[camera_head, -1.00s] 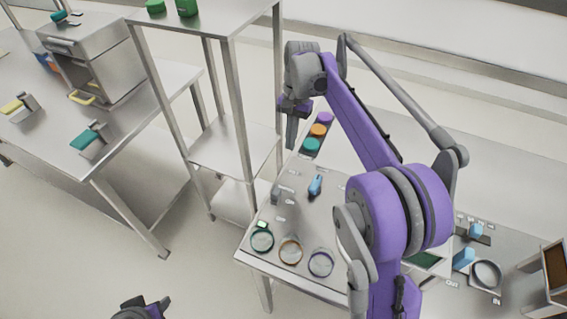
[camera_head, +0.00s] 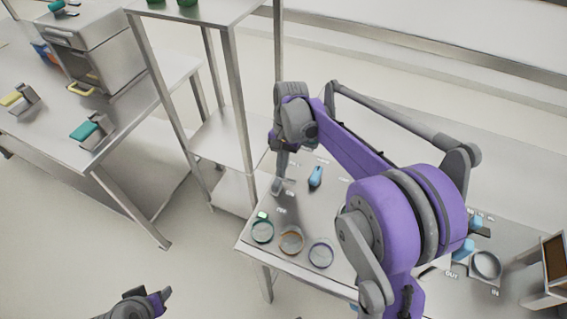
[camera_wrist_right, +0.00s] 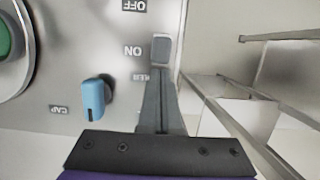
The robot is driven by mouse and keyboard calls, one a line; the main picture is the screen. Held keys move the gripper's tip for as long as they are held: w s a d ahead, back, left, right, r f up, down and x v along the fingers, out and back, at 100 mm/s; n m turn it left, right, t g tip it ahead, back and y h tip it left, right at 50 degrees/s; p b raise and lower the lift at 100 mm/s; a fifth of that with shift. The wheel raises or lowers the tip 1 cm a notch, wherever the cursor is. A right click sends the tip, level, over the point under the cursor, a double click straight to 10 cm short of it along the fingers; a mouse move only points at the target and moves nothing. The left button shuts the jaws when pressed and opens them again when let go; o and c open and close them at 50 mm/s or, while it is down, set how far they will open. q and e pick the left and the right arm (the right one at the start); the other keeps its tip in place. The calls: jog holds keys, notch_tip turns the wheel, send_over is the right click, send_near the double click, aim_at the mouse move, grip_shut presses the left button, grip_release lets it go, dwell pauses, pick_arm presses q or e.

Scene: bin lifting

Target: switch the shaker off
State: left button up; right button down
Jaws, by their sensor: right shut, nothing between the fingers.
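The shaker's switch appears to be a small grey lever (camera_wrist_right: 160,48) beside the "ON" label (camera_wrist_right: 134,51) in the right wrist view; the "OFF" label (camera_wrist_right: 134,5) lies farther up that picture. The lever also shows in the head view (camera_head: 276,187). My right gripper (camera_wrist_right: 159,78) is shut and empty, its fingertips right at the lever; I cannot tell whether they touch it. A label by the fingers is partly hidden. My left gripper (camera_head: 160,301) is low in the head view, away from the bench; its jaw opening is unclear.
A blue handle (camera_wrist_right: 94,97) stands left of my right fingers, near a "CAP" label (camera_wrist_right: 59,110). A green round part (camera_wrist_right: 5,42) is at the left edge. Three ringed dishes (camera_head: 291,240) sit at the bench's front. A metal shelf rack (camera_head: 232,105) stands left of the bench.

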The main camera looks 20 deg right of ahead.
jog(key=s+a, duration=0.3)
jog(key=a, duration=0.1)
jog(key=shift+s+b, duration=0.3)
jog(key=shift+b, duration=0.1)
jog(key=shift+w+d, duration=0.1)
jog(key=v, duration=1)
jog(key=shift+r+p, duration=0.35)
jog(key=shift+r, duration=0.05)
jog(key=shift+d, duration=0.15)
